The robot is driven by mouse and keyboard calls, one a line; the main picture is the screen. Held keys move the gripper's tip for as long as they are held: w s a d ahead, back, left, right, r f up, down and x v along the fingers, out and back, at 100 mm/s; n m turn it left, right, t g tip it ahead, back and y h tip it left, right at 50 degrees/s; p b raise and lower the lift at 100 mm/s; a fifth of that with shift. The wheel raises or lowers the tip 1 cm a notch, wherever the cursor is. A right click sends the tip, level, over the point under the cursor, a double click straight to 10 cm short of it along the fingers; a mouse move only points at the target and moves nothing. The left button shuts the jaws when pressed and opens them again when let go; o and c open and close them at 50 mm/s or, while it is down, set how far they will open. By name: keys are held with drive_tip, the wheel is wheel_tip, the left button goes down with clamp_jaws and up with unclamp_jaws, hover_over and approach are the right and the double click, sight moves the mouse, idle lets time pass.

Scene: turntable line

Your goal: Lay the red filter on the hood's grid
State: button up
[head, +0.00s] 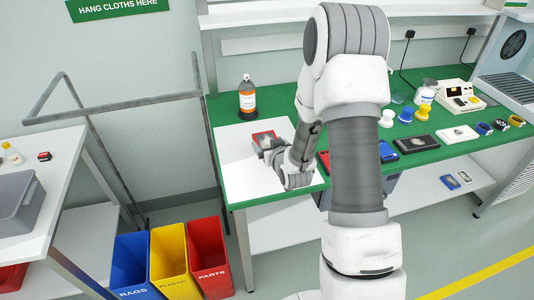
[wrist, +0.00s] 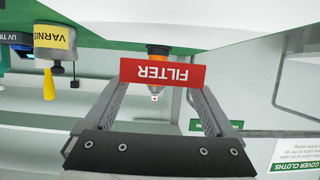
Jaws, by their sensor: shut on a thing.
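The red filter (wrist: 162,73), marked FILTER, sits between my two fingers in the wrist view, its lettering upside down there. My gripper (wrist: 160,90) is shut on it. In the head view the red filter (head: 263,136) shows at my gripper (head: 270,147), over the white sheet at the left end of the green bench. I cannot tell how far above the sheet it is. The hood (head: 510,55) stands at the far right, with a round fan and a pale slatted grid (head: 508,88) below it. My arm hides part of the bench's middle.
An orange bottle (head: 247,100) stands behind the white sheet (head: 238,165). Several jars, trays and tapes, plus a cream device (head: 460,97), stand on the bench between my arm and the hood. Blue, yellow and red bins (head: 208,262) stand on the floor in front.

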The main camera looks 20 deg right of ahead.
drive_tip(key=w+d+r, duration=0.3)
drive_tip(key=d+r, duration=0.2)
drive_tip(key=d, duration=0.4)
drive_tip(key=s+a+f, duration=0.1)
drive_tip(key=a+f, duration=0.1)
drive_tip(key=a, duration=0.1)
drive_tip(key=s+a+f, duration=0.2)
drive_tip(key=a, duration=0.1)
drive_tip(key=s+a+f+b, duration=0.1)
drive_tip(key=s+a+f, duration=0.1)
drive_tip(key=a, duration=0.1)
drive_tip(key=shift+s+a+f, duration=0.15)
drive_tip(key=shift+a+f, duration=0.05)
drive_tip(key=shift+a, duration=0.05)
drive_tip(key=shift+a+f, duration=0.1)
drive_tip(key=shift+f, duration=1.95)
drive_tip(key=shift+f+b, duration=0.15)
drive_tip(key=shift+b, duration=0.15)
drive_tip(key=o, duration=1.1)
